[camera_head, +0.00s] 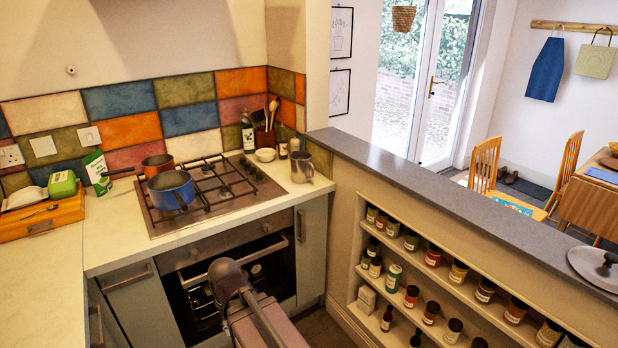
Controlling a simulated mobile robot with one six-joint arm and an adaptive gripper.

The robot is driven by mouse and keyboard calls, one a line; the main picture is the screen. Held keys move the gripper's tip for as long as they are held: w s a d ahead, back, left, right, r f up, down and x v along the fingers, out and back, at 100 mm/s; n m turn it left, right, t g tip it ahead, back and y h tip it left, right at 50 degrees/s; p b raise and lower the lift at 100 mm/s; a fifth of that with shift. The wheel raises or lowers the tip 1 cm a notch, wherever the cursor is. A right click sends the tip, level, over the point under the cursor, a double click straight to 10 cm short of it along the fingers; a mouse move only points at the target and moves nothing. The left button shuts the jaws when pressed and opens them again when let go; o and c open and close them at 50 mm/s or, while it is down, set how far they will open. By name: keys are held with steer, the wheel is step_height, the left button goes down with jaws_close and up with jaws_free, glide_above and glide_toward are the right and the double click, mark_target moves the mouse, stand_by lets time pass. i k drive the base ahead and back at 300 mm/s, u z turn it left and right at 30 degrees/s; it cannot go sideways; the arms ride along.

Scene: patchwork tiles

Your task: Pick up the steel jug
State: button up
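The steel jug (302,167) stands upright on the worktop, to the right of the hob, in the corner by the low dividing wall. It is a grey metal cylinder with a handle on its right side. Nothing hides it from this camera. Part of my arm shows at the bottom centre, in front of the oven, well below and to the left of the jug. My gripper's fingers do not show. The jug stands free with nothing holding it.
A blue pot (172,190) and an orange pan (158,165) sit on the hob (215,190).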

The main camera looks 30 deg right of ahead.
mark_target(300, 164)
steer(key=k, duration=0.65)
steer(key=u, duration=0.05)
steer(key=i, duration=1.35)
steer(key=z, duration=0.85)
steer(key=i, duration=0.7)
steer(key=z, duration=0.4)
